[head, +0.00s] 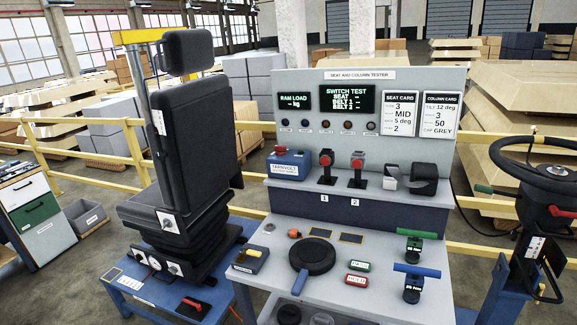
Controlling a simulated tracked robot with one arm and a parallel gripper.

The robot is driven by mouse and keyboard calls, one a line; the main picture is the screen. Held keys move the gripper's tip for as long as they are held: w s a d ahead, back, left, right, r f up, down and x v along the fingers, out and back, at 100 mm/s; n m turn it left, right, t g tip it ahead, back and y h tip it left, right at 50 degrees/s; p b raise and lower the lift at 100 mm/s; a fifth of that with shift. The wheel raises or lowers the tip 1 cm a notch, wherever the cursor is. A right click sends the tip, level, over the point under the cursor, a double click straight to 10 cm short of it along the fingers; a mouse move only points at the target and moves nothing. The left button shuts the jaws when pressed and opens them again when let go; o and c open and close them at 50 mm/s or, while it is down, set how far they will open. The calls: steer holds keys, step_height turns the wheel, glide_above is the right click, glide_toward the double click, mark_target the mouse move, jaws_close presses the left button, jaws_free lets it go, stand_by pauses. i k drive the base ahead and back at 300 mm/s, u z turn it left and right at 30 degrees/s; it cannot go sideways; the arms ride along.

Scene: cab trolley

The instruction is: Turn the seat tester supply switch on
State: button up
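The seat and column tester (300,155) stands upright at the back of a grey bench. Its panel has two lit displays, RAM LOAD (295,103) and SWITCH TEST (347,99), both showing dashes. A row of small round lamps or buttons (325,124) runs under the displays. My gripper is not in view.
Two red-topped levers (326,163) stand on the shelf in front of the panel, beside a blue box (289,164). The bench (335,235) holds a black round pad (311,257) and T-handled tools (414,278). A black seat (190,130) stands left, a steering wheel (546,163) right.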

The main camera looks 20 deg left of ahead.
mark_target(280, 150)
steer(key=u, duration=0.45)
steer(key=i, duration=2.55)
steer(key=z, duration=0.65)
